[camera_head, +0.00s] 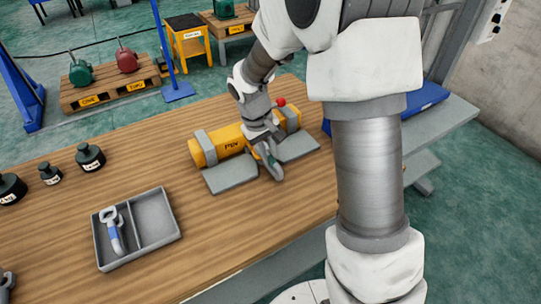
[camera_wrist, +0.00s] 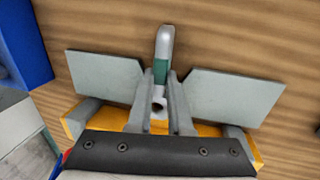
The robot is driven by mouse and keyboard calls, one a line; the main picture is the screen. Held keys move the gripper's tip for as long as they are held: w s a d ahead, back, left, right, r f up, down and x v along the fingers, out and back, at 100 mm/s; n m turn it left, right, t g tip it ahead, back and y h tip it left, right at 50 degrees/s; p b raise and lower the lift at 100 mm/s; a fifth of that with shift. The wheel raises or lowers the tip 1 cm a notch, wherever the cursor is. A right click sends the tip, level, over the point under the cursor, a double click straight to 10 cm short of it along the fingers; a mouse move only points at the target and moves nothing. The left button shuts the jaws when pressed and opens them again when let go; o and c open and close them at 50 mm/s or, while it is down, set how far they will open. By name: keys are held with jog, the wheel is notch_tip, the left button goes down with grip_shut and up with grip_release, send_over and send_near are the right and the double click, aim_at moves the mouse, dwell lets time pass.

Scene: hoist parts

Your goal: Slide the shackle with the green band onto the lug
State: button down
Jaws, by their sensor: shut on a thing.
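The shackle with the green band shows in the wrist view (camera_wrist: 164,45) as a grey bar with a green band (camera_wrist: 160,72) near my fingertips. My gripper (camera_wrist: 160,82) is shut on it at the band. In the head view the shackle (camera_head: 275,168) sticks out toward the front from my gripper (camera_head: 264,148), over the gap between two grey plates (camera_head: 231,174). The plates lie at the front of a yellow cylinder (camera_head: 228,142). I cannot clearly make out the lug; my gripper and the shackle cover that area, and I cannot tell whether they touch.
A grey two-part tray (camera_head: 172,236) holds a blue-banded shackle (camera_head: 115,235) in its left compartment. Several black weights (camera_head: 90,156) stand at the table's left. A blue bin (camera_wrist: 22,45) is at upper left in the wrist view. The wooden table (camera_head: 235,225) is clear in front of the plates.

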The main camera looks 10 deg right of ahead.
jog(key=shift+w+a, duration=0.1)
jog(key=shift+w, duration=0.15)
jog(key=c, duration=0.8)
grip_release()
jog(key=shift+o, duration=0.2)
jog(key=a+r+p, duration=0.2)
jog(key=a+r, duration=0.1)
jog(key=r, duration=1.4)
jog(key=shift+s+a+p, duration=0.2)
jog(key=shift+s+p, duration=0.15)
jog(key=shift+r, duration=0.1)
